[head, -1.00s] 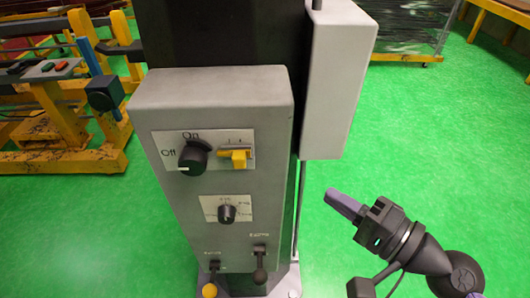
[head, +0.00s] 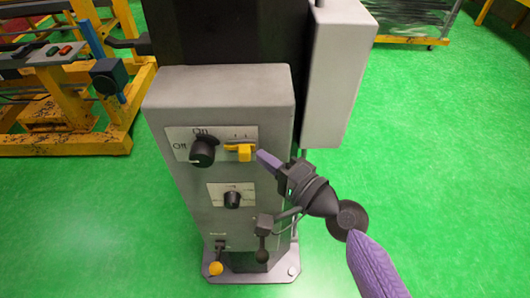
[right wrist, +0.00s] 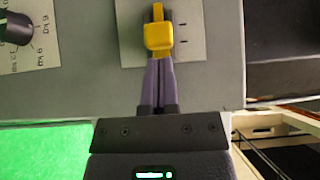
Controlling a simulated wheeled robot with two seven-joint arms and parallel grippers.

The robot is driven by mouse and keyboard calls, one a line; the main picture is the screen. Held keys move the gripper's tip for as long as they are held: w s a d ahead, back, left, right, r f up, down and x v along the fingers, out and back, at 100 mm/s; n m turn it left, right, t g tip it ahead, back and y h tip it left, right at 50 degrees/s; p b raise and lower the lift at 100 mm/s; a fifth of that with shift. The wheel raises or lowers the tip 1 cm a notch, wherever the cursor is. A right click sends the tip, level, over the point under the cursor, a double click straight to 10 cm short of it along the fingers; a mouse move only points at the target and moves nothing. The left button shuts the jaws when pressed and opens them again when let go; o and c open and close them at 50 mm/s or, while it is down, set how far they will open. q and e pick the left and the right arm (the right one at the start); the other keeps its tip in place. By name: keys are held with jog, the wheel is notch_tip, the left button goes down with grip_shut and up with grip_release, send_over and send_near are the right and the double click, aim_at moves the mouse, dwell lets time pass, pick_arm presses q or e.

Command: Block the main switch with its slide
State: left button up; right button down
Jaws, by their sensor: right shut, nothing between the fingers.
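The main switch (head: 203,151) is a black knob on a white plate marked Off and On, on the front of the grey control box (head: 175,218). Its pointer is toward Off. The yellow slide (head: 244,153) sits on the same plate to the right of the knob. My right gripper (head: 262,156) is shut, its purple fingers just right of the slide. In the right wrist view the yellow slide (right wrist: 158,37) is right at the tips of the shut fingers (right wrist: 158,62); I cannot tell whether they touch. My left gripper is not in view.
Below are a smaller black knob (head: 232,199) and two levers, one with a yellow ball (head: 215,268). A grey cabinet (head: 333,85) stands behind on the right. Yellow frames (head: 95,140) stand at left. Green floor is clear at right.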

aim_at(239, 152)
jog(key=shift+a, duration=0.2)
jog(key=shift+a, duration=1.05)
